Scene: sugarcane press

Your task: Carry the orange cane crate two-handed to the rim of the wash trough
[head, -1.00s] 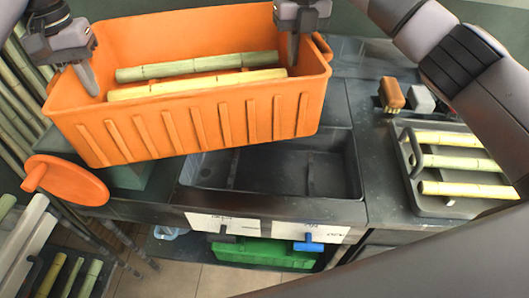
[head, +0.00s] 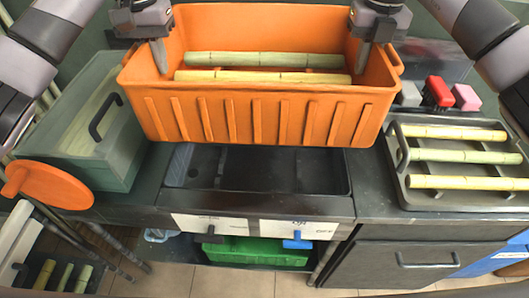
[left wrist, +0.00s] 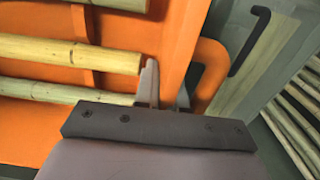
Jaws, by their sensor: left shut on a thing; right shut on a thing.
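The orange cane crate (head: 260,120) hangs roughly level in the head view, with two visible cane pieces (head: 262,76) lying inside. My left gripper (head: 158,58) is shut on the crate's left end wall. My right gripper (head: 364,58) is shut on the right end wall. In the left wrist view my left fingers (left wrist: 162,88) straddle the crate wall (left wrist: 185,35), beside an orange side handle (left wrist: 209,75). The dark wash trough (head: 255,172) is sunk in the counter and shows below the crate in the picture. The crate hides its far rim; contact cannot be told.
A grey-green box (head: 115,155) with a dark handle stands left of the trough. A grey tray (head: 440,192) with three canes lies right. Red (head: 438,92) and pink (head: 466,97) blocks sit behind it. An orange disc (head: 50,187) is at the left front; a green bin (head: 258,251) is below.

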